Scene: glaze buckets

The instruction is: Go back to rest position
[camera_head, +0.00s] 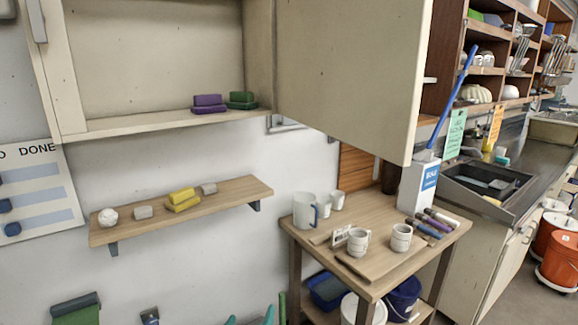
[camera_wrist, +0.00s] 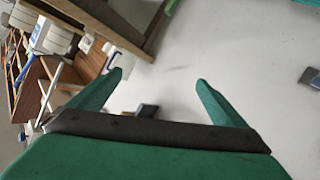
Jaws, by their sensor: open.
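My gripper (camera_wrist: 160,85) shows in the wrist view with its two green fingers spread apart. Nothing is between the fingers, and a pale wall lies beyond them. In the head view, only two green tips (camera_head: 250,318) show at the bottom edge, below the wall shelf. The rest of my arm is out of that view.
An open wall cabinet (camera_head: 165,122) holds purple blocks (camera_head: 208,103) and green blocks (camera_head: 242,100); its door (camera_head: 350,70) swings out to the right. A wall shelf (camera_head: 230,195) carries yellow blocks (camera_head: 184,199). A wooden table (camera_head: 385,270) with mugs (camera_head: 358,242) stands right.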

